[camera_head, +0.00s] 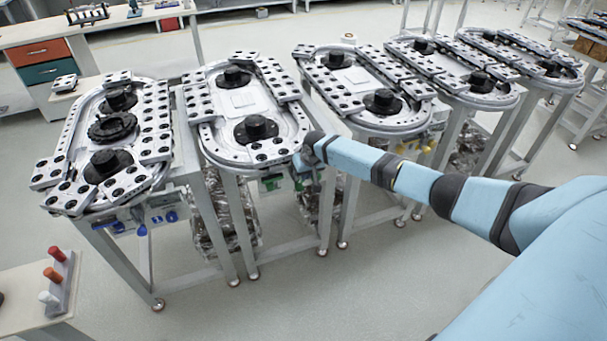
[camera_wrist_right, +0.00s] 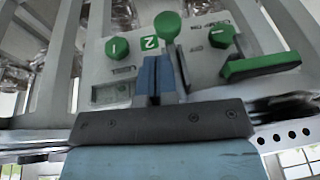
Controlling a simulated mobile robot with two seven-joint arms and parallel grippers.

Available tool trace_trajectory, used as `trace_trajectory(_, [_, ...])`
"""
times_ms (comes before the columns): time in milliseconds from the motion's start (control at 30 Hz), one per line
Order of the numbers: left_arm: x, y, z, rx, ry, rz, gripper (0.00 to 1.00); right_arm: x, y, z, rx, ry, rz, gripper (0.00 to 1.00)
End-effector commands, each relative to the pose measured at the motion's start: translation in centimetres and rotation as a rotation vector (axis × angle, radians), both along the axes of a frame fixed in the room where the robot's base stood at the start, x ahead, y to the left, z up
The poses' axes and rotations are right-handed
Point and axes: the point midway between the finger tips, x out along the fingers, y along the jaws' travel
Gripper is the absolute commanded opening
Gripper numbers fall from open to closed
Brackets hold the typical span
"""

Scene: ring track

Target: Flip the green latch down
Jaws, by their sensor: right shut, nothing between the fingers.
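Under the front of the second ring-track table is a small panel (camera_head: 272,183) with green parts, mostly too small to read in the head view. In the right wrist view the grey panel (camera_wrist_right: 200,70) carries a lever with a round green knob (camera_wrist_right: 168,25), green hexagonal knobs (camera_wrist_right: 222,36) and (camera_wrist_right: 117,48), a green square marked 2 (camera_wrist_right: 149,43) and a green bar-shaped handle (camera_wrist_right: 260,66). I cannot tell for certain which is the latch. My right gripper (camera_wrist_right: 155,78) is shut and empty, its blue fingers in front of the panel, beside the lever. Contact is unclear.
Several ring-track tables stand in a row; the second one's track (camera_head: 255,130) is just above my right gripper. The first table has blue controls (camera_head: 160,218), the third yellow ones (camera_head: 415,145). A side table (camera_head: 35,300) with colored pegs is at lower left. The front floor is clear.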

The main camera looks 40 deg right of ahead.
Motion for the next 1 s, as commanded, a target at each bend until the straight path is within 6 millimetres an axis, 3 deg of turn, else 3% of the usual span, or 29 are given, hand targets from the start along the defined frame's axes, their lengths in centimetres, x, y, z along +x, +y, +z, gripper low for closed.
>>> trace_trajectory(33, [0.0, 0.0, 2.0, 0.000, -0.001, 0.000, 0.43, 0.0, -0.1, 1.9, 0.000, 0.000, -0.001, 0.00])
trace_trajectory(433, [0.0, 0.0, 0.7, 0.000, 0.000, 0.000, 0.43, -2.5, -0.4, 9.0, 0.000, -0.003, 0.000, 0.00])
trace_trajectory(633, [-0.1, 0.0, 0.5, 0.001, 0.004, 0.000, 0.43, -2.9, -0.3, 10.3, 0.001, -0.002, 0.000, 0.00])
trace_trajectory(1000, [0.1, 0.0, 0.9, -0.001, -0.003, 0.000, 0.43, -2.9, -0.4, 10.5, 0.001, -0.002, -0.001, 0.00])
